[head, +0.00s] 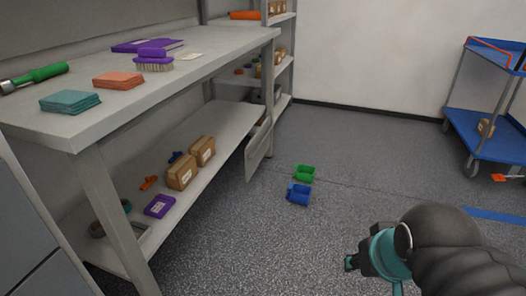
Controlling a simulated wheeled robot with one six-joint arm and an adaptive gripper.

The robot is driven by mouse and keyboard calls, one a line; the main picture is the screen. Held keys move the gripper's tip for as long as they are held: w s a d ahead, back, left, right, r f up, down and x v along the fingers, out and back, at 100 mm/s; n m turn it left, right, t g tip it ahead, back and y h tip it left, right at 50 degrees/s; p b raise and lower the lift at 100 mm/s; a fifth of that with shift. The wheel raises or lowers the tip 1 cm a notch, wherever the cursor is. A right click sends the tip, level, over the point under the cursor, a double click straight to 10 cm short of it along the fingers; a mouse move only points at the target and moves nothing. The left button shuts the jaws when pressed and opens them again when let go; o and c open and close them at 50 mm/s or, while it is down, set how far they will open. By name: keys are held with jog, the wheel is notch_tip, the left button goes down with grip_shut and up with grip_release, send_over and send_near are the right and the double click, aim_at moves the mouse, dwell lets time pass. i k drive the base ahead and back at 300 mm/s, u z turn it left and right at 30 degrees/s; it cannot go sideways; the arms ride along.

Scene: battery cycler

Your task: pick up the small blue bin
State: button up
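The small blue bin (298,195) sits on the grey speckled floor near the middle of the head view. A small green bin (304,173) stands just behind it, very close or touching; I cannot tell which. The end of my arm shows at the lower right, with a teal ring and a dark tip that appears to be part of my gripper (352,263). It is to the right of the blue bin and nearer the camera, apart from it. Its fingers are not clear, so open or shut cannot be told.
A grey workbench (190,75) with a lower shelf fills the left side. A shelf rack (284,60) stands behind it. A blue cart (485,135) is at the right, with an orange item (499,177) near it. The floor around the bins is mostly clear.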

aim_at(300, 194)
jog(key=z, duration=0.25)
jog(key=i, duration=2)
jog(key=u, duration=0.35)
